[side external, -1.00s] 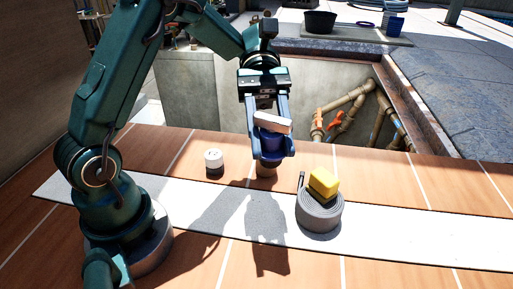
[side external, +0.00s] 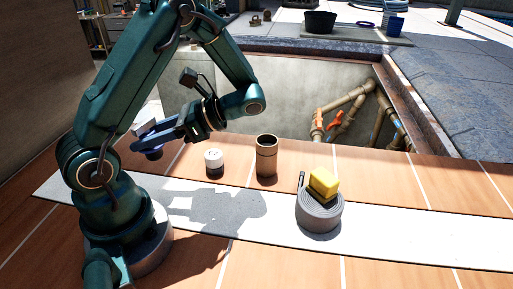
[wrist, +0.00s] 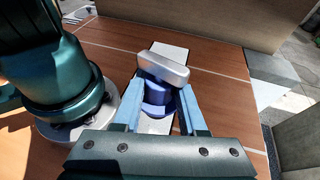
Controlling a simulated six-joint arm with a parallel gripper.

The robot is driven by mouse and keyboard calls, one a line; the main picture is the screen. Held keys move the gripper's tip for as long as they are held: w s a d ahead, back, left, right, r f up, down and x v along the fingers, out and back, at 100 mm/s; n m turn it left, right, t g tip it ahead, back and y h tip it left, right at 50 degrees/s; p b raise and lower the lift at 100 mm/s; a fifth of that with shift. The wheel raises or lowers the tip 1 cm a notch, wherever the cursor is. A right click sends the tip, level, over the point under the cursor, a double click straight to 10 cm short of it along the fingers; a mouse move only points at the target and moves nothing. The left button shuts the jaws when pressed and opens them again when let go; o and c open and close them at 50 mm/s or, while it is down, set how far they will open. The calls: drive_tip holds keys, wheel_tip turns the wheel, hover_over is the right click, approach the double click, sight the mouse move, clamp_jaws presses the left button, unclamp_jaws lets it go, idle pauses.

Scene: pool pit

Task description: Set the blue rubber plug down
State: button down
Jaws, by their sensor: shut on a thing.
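The blue rubber plug (wrist: 158,108) is clasped between the two blue-grey fingers of my gripper (wrist: 160,92) in the wrist view. A pale silver-white bar (wrist: 163,68) lies tilted across the plug's top; I cannot tell if it is part of it. In the side external view my gripper (side external: 143,144) points left, with the dark blue plug (side external: 152,155) partly hidden by the fingers and the pale bar (side external: 146,127) above it. The plug appears held above the tiled floor, near my base; the exact gap is unclear.
A brown open-topped cylinder (side external: 266,158) and a small white-and-black jar (side external: 214,163) stand on the tiles. A yellow block (side external: 323,184) sits on a grey coil (side external: 319,212). A pale strip (side external: 420,238) crosses the floor. Behind is a sunken pit with pipes (side external: 345,103).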

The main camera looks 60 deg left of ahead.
drive_tip(key=w+a+r+m+t+y, duration=0.7)
drive_tip(key=w+a+m+t, duration=0.3)
drive_tip(key=m+t, duration=0.55)
drive_tip(key=shift+n+t, duration=0.35)
drive_tip(key=shift+s+d+f, duration=0.1)
drive_tip(key=shift+f, duration=3.8)
drive_tip(key=shift+s+d+f, duration=0.1)
drive_tip(key=shift+f, duration=3.8)
drive_tip(key=shift+c, duration=2.3)
unclamp_jaws()
drive_tip(key=shift+f, duration=0.1)
drive_tip(key=shift+d+r, duration=0.25)
drive_tip(key=shift+d, duration=0.2)
drive_tip(key=v, duration=1.1)
drive_tip(key=shift+s+r, duration=0.15)
drive_tip(key=shift+s, duration=0.05)
